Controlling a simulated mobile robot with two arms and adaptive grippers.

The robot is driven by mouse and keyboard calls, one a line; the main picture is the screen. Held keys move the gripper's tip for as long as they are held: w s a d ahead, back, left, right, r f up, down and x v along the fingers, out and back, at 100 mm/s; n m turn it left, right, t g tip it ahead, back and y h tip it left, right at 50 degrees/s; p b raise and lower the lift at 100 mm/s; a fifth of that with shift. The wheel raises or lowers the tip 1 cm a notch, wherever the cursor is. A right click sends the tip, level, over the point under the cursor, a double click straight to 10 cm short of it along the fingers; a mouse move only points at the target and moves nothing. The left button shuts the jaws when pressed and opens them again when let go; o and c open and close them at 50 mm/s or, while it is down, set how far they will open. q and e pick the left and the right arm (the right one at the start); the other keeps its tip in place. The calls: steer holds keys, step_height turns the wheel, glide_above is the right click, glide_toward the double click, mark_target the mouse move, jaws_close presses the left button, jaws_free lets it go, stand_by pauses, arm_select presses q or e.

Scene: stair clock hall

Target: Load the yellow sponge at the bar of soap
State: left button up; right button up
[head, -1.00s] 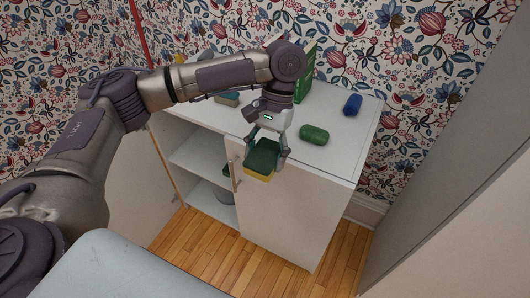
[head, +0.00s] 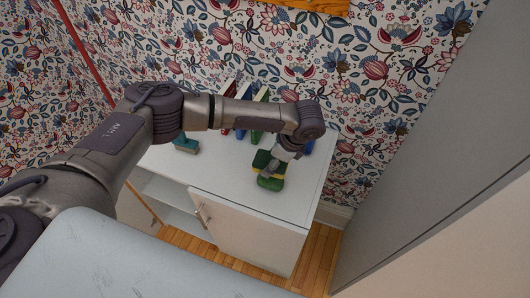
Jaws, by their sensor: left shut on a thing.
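The yellow sponge (head: 262,159), with a dark green top layer, is held in my left gripper (head: 272,167) over the white cabinet top. Only part of its yellow side shows past the fingers. The green bar of soap (head: 271,184) lies on the cabinet top just in front of the sponge. The two overlap in the head view, and I cannot tell whether they touch. My left gripper is shut on the sponge. My right gripper is not in view.
The cabinet top (head: 230,178) is clear to the left of the sponge. A teal and tan item (head: 186,144) lies at its left. Upright books (head: 243,108) stand at the back. A blue item (head: 308,146) is at the right, partly behind my arm. The cabinet door (head: 240,230) is below.

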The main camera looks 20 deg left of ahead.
mark_target(271, 180)
arm_select(q)
steer(key=shift+w+d+f+m, duration=0.1)
steer(key=shift+w+f+m, duration=0.05)
steer(key=shift+w+m, duration=0.15)
steer(key=shift+s+f+t+b, duration=0.15)
steer(key=shift+s+t+b, duration=0.15)
steer(key=shift+s+b, duration=0.1)
steer(key=shift+s+f+b, duration=0.1)
steer(key=shift+f+b, duration=0.1)
steer(key=shift+b, duration=0.1)
steer(key=f+b, duration=0.3)
steer(key=shift+w+f+b, duration=0.25)
steer(key=shift+f+b, duration=0.05)
steer(key=shift+f, duration=0.05)
steer(key=shift+s+f+b, duration=0.15)
steer(key=shift+f+b, duration=0.45)
steer(key=shift+b, duration=0.1)
steer(key=shift+f, duration=0.45)
steer(key=shift+f, duration=0.15)
stand_by(1.5)
steer(key=shift+s+p, duration=0.1)
steer(key=shift+p, duration=0.2)
